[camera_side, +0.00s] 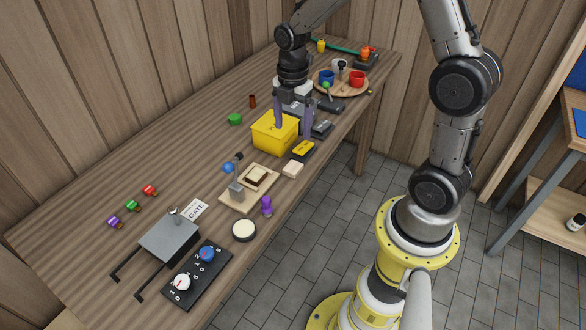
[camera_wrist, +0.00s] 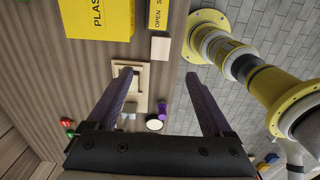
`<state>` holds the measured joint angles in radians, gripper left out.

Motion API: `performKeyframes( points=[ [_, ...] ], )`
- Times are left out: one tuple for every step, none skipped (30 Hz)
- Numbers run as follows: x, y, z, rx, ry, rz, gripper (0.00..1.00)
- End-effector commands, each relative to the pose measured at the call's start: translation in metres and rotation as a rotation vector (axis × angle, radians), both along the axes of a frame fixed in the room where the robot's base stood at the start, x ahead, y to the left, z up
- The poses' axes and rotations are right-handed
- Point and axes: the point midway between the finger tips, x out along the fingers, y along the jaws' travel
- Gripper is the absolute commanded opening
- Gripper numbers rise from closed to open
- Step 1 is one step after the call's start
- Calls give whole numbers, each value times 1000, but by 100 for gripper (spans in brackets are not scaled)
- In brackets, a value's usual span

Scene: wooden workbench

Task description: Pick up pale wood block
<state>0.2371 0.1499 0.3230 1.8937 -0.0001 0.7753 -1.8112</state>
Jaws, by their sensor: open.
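The pale wood block (camera_side: 293,169) lies on the workbench near its front edge, between the yellow box and the wooden switch board. It also shows in the wrist view (camera_wrist: 160,47), near the top centre, beyond my fingertips. My gripper (camera_side: 293,132) is open and empty, with its two purple fingers apart beside and above the yellow box. In the wrist view my gripper (camera_wrist: 158,75) spans the wooden board, and nothing is between the fingers at their height. The block is apart from both fingers and fully visible.
The yellow box (camera_side: 272,136) stands close to the block. The wooden switch board (camera_side: 233,205) with a lever is on its other side. The bench edge is close.

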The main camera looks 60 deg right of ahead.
Motion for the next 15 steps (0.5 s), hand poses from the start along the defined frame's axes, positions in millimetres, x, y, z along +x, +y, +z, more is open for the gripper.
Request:
performKeyframes(
  points=[
    [-1,-1,-7,1,6,-3,85],
    [-2,-1,-12,1,6,-3,85],
    [-2,0,-19,2,8,-3,85],
    [-2,0,-25,2,7,-3,85],
    [-2,0,-31,2,8,-3,85],
    [-2,0,-38,2,7,-3,85],
    [-2,0,-44,1,6,-3,85],
    [-2,0,-50,2,7,-3,85],
    [-2,0,-56,1,6,-3,85],
    [-2,0,-61,1,5,-3,85],
    [-2,0,-65,1,4,-3,85],
    [-2,0,-70,1,5,-3,85],
    [-2,0,-73,1,3,-3,85],
    [-2,0,-76,1,3,-3,85],
    [-2,0,-78,1,2,-3,85]
  ],
)
